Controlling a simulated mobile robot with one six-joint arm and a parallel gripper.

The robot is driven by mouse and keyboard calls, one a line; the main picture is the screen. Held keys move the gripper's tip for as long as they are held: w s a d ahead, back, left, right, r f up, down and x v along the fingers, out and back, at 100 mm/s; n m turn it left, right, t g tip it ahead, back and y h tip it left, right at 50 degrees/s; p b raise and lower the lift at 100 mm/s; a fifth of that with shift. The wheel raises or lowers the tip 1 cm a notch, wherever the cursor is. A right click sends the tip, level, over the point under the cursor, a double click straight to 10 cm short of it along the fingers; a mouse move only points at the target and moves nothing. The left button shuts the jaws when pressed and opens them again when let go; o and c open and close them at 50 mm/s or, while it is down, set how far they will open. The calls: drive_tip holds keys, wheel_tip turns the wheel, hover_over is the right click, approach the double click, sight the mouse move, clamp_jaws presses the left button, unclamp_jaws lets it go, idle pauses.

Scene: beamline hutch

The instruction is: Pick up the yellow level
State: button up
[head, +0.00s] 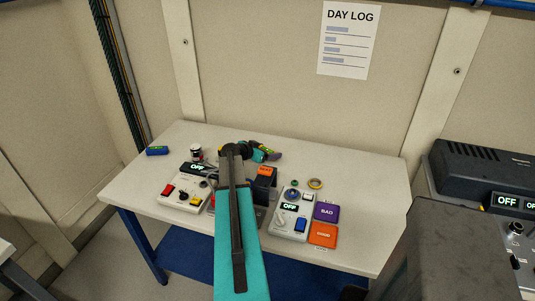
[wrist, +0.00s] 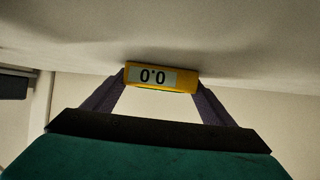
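The yellow level (wrist: 188,78) is a small yellow block with a pale display reading 0°0, seen upside down in the wrist view. My gripper (wrist: 162,80) has one dark finger against each end of it, with no gap visible on either side, so it looks shut on the level. The level lies close against the white table surface; I cannot tell whether it touches. In the head view my arm covers much of this spot, and my gripper (head: 266,151) shows near the table's back edge.
Dark equipment (head: 480,180) stands at right.

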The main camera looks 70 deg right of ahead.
sight(267, 150)
drive_tip(key=c, duration=0.5)
drive_tip(key=shift+r, duration=0.15)
drive_tip(key=shift+r+b, duration=1.5)
drive_tip(key=shift+r, duration=3.35)
